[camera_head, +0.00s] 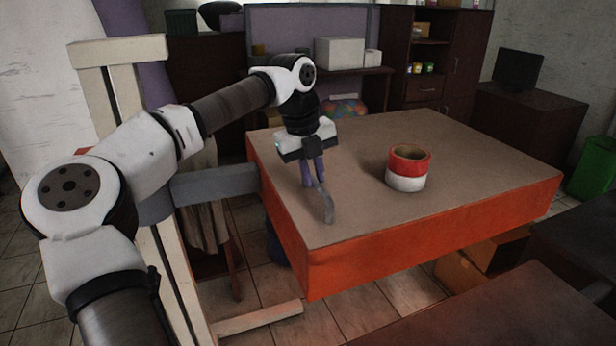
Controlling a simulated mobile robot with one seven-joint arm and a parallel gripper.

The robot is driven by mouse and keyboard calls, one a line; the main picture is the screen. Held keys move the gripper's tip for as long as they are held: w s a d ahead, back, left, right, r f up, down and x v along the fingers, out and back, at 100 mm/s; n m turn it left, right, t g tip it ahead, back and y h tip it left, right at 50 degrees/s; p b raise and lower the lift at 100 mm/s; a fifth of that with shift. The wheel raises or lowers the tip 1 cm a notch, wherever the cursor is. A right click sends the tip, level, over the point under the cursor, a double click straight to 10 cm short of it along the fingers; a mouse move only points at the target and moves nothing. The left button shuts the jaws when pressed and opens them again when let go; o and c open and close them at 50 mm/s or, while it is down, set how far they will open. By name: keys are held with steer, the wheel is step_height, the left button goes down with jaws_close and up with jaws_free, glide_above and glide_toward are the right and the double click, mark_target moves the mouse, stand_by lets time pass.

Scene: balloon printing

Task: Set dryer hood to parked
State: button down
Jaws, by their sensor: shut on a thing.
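My gripper (313,181) points down over the left part of the table. Its fingers are shut on a thin grey piece (326,206), which reaches down and right from the fingertips. I cannot tell whether this piece touches the tabletop, or what it belongs to. No part is clearly recognisable as a dryer hood. A pale upright frame (122,50) with a grey horizontal beam (222,181) stands left of the table, partly hidden behind my arm. I cannot tell whether it is linked to the hood.
The brown-topped, orange-sided table (460,152) carries a red and white ring-shaped can (408,169) right of my gripper. The tabletop around the can is clear. A dark surface (470,312) lies at front right. A desk with a white box (340,52) stands behind.

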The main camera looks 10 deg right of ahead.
steer(key=shift+w+d+r, duration=0.15)
steer(key=shift+w, duration=0.2)
steer(key=shift+r, duration=0.1)
steer(key=c, duration=1.7)
jaws_free()
steer(key=shift+w, duration=0.1)
steer(key=shift+c, duration=0.2)
steer(key=o, duration=0.3)
steer(key=shift+w+d+f, duration=0.15)
steer(key=shift+f, duration=0.05)
steer(key=shift+o, duration=0.2)
steer(key=shift+r, duration=0.1)
step_height(320, 180, up, 14)
steer(key=a+b, duration=0.1)
steer(key=a, duration=0.1)
steer(key=shift+s+a+f, duration=0.25)
steer(key=shift+s+a, duration=0.1)
steer(key=shift+a, duration=0.05)
steer(key=shift+f, duration=0.1)
